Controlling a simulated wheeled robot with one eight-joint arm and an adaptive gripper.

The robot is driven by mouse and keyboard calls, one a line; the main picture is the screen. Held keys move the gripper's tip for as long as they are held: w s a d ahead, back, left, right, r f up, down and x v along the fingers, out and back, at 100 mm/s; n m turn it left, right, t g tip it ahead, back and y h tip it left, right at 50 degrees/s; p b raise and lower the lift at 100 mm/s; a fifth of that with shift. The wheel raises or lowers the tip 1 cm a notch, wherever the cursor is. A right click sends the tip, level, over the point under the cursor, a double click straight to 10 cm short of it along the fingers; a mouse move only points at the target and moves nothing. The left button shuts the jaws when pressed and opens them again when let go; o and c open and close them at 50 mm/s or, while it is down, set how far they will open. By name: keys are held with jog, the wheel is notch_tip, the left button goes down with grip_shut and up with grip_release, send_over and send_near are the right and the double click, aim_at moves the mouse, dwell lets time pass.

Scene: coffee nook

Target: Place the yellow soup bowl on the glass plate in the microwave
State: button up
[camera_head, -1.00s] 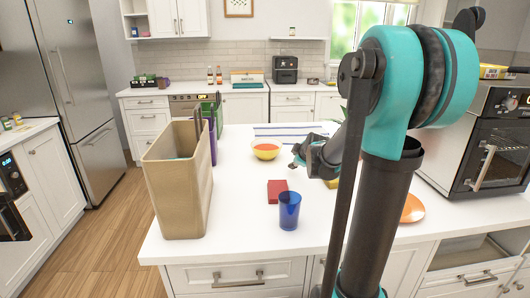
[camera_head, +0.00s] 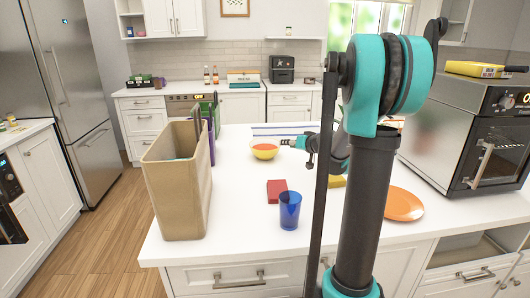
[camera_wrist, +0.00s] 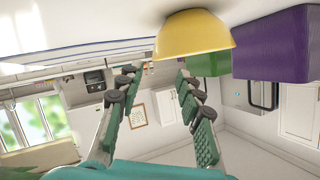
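The yellow soup bowl (camera_head: 265,151) stands upright on the white island, with orange-red contents. In the wrist view, which is upside down, the bowl (camera_wrist: 195,38) shows at the top, just beyond the fingertips. My gripper (camera_head: 290,143) is at the bowl's right side. In the wrist view its two fingers (camera_wrist: 157,78) are spread with nothing between them. Whether a fingertip touches the bowl is unclear. A boxy appliance (camera_head: 430,118) with a dark glass door and handle stands on the right, door shut; it may be the microwave. No glass plate shows.
A beige bin (camera_head: 175,190) and a purple item (camera_head: 211,142) stand left of the bowl. A red block (camera_head: 277,191), blue cup (camera_head: 290,210) and orange plate (camera_head: 403,204) are nearer. The island's middle is mostly clear.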

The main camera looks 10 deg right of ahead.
aim_at(277, 144)
jog(key=x, duration=1)
jog(key=shift+w, duration=0.35)
grip_shut()
